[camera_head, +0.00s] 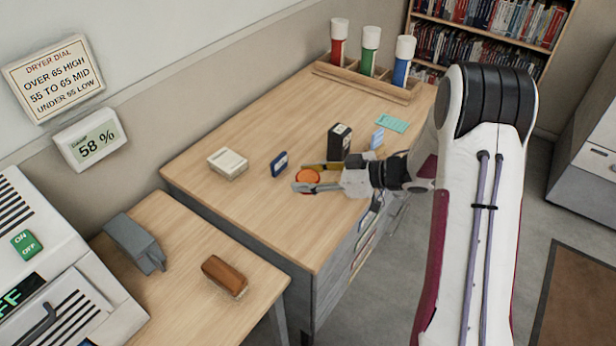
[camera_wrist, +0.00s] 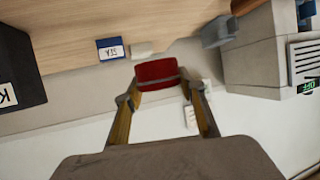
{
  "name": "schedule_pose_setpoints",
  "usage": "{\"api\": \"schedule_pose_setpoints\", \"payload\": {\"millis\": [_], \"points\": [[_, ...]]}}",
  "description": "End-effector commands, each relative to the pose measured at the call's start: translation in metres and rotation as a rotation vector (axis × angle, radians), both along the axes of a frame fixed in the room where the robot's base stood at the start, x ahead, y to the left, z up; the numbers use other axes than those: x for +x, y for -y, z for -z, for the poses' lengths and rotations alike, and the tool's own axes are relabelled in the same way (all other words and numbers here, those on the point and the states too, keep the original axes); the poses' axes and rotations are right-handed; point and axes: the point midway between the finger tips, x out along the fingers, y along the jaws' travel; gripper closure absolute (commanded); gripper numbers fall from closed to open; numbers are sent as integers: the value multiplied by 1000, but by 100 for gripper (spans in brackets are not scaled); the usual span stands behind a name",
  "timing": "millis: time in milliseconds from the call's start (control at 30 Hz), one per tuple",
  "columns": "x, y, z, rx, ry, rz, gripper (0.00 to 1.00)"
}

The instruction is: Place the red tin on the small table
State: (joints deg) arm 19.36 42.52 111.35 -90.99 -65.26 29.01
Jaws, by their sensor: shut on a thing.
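The red tin (camera_head: 307,175) looks orange-red and round from above in the head view, between the fingers of my gripper (camera_head: 303,178). In the wrist view the red tin (camera_wrist: 157,73) sits between the two fingertips, and my gripper (camera_wrist: 160,92) is shut on it. My gripper is over the front part of the large desk; I cannot tell how high the tin is above the top. The small table (camera_head: 195,300) is at the lower left, lower than the desk, with a brown brush (camera_head: 224,274) and a grey device (camera_head: 134,242) on it.
The desk (camera_head: 240,125) holds a cream box (camera_head: 228,163), a blue box (camera_head: 279,164), a black box (camera_head: 339,142), a teal card (camera_head: 391,124) and a rack (camera_head: 360,83) with capped bottles. A white machine (camera_head: 60,260) stands left of the small table. Bare tabletop surrounds the brush.

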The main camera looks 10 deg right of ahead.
Motion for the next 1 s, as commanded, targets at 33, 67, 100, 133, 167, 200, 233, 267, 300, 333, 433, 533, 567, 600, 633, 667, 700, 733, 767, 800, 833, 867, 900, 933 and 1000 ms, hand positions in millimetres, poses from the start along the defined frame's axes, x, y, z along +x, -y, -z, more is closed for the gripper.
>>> {"api": "schedule_pose_setpoints", "payload": {"millis": [33,67,100,133,167,200,233,267,300,333,433,533,567,600,633,667,700,733,767,800,833,867,900,933,1000], "points": [[0,0,0,0,0,0,84],[0,0,0,0,1,0,84],[0,0,0,0,0,-2,84],[0,0,0,0,0,-4,84],[0,0,0,0,0,-8,84],[-1,0,0,0,0,-13,84],[-1,-1,0,-1,0,-18,84],[-5,-2,2,0,-2,-24,84],[-10,-4,5,0,-2,-33,84],[-13,-4,6,0,-2,-36,84],[-26,-3,12,2,-2,-41,84],[-42,3,19,3,-4,-35,84],[-47,6,21,2,-3,-28,84],[-54,10,23,2,-3,-22,84],[-59,12,25,2,-4,-16,84],[-64,16,27,2,-4,-8,84],[-70,19,29,2,-3,2,84],[-74,22,31,3,-2,10,84],[-78,26,32,2,-2,21,84],[-83,30,33,2,-3,34,84],[-87,33,34,2,-2,42,84],[-89,36,35,2,-2,52,84],[-92,40,36,1,-1,64,84],[-94,43,37,1,0,72,84],[-94,49,37,0,1,84,84]]}}
